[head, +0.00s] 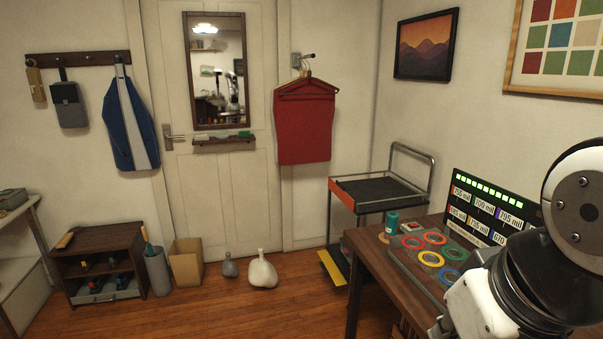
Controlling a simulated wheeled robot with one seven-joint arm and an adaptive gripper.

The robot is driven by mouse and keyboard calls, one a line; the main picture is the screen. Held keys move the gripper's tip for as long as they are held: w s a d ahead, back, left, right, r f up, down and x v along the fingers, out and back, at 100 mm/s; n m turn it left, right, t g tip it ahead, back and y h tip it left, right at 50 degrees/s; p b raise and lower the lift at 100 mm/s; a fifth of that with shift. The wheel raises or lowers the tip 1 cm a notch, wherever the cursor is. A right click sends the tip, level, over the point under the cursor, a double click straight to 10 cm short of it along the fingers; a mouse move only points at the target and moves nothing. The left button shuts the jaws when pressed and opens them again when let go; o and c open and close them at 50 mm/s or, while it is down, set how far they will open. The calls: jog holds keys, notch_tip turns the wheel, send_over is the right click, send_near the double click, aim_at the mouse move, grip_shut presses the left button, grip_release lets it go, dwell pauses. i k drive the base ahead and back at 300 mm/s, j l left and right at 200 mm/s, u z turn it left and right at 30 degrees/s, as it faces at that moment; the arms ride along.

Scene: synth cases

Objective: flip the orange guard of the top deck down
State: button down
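The cart (428,170) stands against the right wall, beyond the desk, with a metal push handle at its right end. Its top deck (378,190) is a dark tray with a pale rim. The orange guard (341,197) is a narrow panel along the deck's left end; at this size I cannot tell surely whether it stands up or hangs down. A yellow guard (330,268) is at the lower deck. My arm fills the lower right corner, well apart from the cart. Its end (438,327) is partly cut off by the frame, and its fingers do not show clearly.
The wooden desk (362,247) stands between my arm and the cart. It holds a teal can (392,223), a board of coloured rings (432,258) and a lit display (490,207). The wood floor (240,305) left of the cart is open, with vases (262,272) near the door.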

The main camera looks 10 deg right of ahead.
aim_at(337, 187)
jog(key=i+l, duration=0.1)
jog(key=i, duration=1.45)
jog(key=i+l, duration=0.1)
jog(key=i, duration=1.4)
